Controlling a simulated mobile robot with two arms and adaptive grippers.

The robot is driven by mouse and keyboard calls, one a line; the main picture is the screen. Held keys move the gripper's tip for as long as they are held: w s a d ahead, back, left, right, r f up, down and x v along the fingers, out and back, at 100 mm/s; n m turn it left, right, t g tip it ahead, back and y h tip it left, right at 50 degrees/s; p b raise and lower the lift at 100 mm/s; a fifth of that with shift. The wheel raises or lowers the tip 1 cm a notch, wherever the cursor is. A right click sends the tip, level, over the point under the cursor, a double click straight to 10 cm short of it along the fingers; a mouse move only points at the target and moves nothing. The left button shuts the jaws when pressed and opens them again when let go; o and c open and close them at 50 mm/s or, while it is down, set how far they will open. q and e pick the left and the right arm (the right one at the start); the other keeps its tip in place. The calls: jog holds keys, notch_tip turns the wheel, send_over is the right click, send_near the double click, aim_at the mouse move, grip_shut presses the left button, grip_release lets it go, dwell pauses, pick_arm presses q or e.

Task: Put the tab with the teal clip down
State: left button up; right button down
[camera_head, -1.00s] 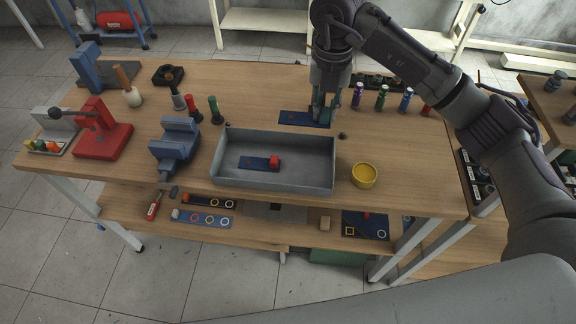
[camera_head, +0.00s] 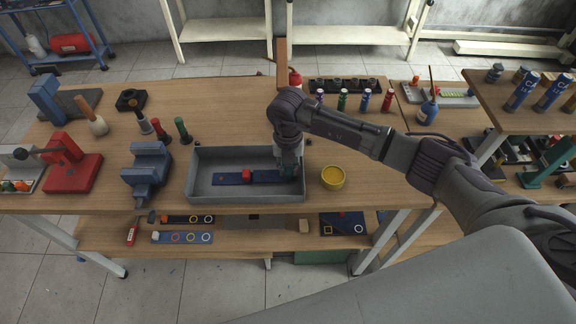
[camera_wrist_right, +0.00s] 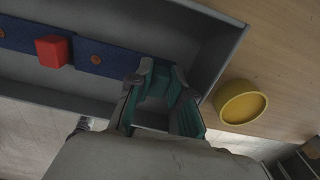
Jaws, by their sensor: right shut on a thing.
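The blue tab (camera_head: 265,176) is at the right end inside the grey tray (camera_head: 247,199). My right gripper (camera_head: 290,171) is shut on its teal clip, pointing down inside the tray near the right wall. In the right wrist view the tab (camera_wrist_right: 112,60) reaches left from the fingertips (camera_wrist_right: 155,82), and the teal clip (camera_wrist_right: 160,74) shows partly between them. A second blue tab with a red clip (camera_head: 247,175) lies to the left, nearly in line with the held tab. Whether the held tab rests on the tray floor is hard to tell. My left gripper is out of view.
A yellow bowl (camera_head: 333,178) stands just right of the tray. A blue vise (camera_head: 147,170) stands to its left. A dark rack (camera_head: 345,86) and several small coloured bottles are behind. The tray's left part is bare.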

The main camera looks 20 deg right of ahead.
jog(key=shift+f, duration=0.35)
jog(key=shift+f, duration=0.1)
jog(key=c, duration=1.3)
grip_release()
jog(key=shift+c, duration=0.2)
jog(key=shift+r, duration=0.25)
jog(key=shift+w+r, duration=0.1)
jog(key=shift+r, duration=0.2)
notch_tip(320, 180, up, 11)
jog(key=b, duration=0.3)
jog(key=shift+r, duration=0.1)
